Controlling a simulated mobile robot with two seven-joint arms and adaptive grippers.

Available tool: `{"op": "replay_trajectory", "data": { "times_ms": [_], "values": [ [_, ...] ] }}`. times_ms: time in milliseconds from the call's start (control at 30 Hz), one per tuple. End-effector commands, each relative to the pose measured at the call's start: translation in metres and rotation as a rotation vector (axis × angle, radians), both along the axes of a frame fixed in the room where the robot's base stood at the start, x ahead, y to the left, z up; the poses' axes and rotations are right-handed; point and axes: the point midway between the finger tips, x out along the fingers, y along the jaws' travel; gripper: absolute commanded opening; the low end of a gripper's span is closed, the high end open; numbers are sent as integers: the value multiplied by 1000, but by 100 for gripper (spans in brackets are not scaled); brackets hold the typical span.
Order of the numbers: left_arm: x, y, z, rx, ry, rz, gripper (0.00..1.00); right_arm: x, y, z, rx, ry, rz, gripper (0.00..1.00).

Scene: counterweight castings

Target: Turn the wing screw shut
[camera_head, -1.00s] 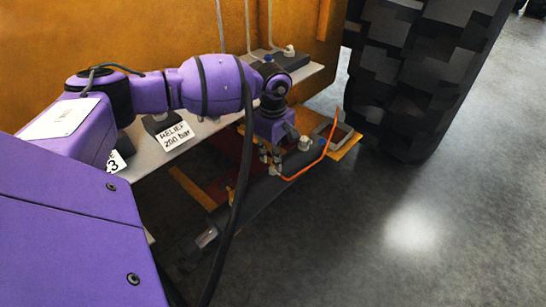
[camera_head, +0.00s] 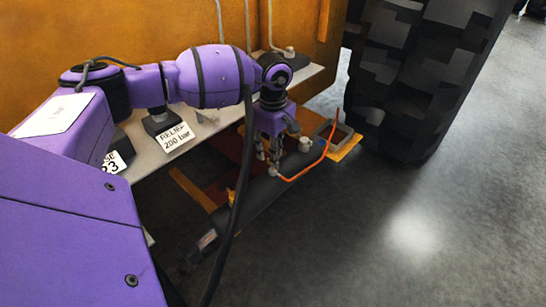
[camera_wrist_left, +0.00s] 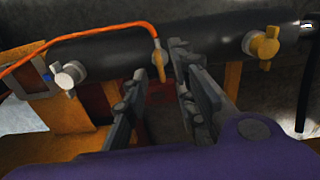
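A dark cylinder (camera_head: 262,190) lies low beside the shelf and crosses the top of the left wrist view (camera_wrist_left: 105,47). In the wrist view it carries a narrow brass wing piece (camera_wrist_left: 159,62) where the orange hose ends, a broader brass wing screw (camera_wrist_left: 263,46) to the right, and a pale wing screw (camera_wrist_left: 68,77) to the left. I cannot tell which one the task means. My left gripper (camera_head: 268,160) is over the cylinder. In the wrist view its fingers (camera_wrist_left: 160,68) are apart, on either side of the narrow brass piece. Contact cannot be made out. My right gripper is not seen.
The orange hose (camera_head: 318,160) loops close to the right of the gripper. A big black tyre (camera_head: 415,75) stands at right. The floor (camera_head: 430,220) in front is clear.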

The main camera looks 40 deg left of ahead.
Motion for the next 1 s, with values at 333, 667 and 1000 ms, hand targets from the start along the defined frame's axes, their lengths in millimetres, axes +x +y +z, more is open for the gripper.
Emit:
{"op": "replay_trajectory", "data": {
  "times_ms": [333, 667, 1000],
  "values": [
    [1, 0, 74, 0, -4, 0, 25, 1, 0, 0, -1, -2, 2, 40],
    [1, 0, 96, -1, -2, 0, 25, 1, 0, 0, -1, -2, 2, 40],
    [1, 0, 95, -1, -2, 0, 25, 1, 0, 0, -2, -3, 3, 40]
  ]
}}
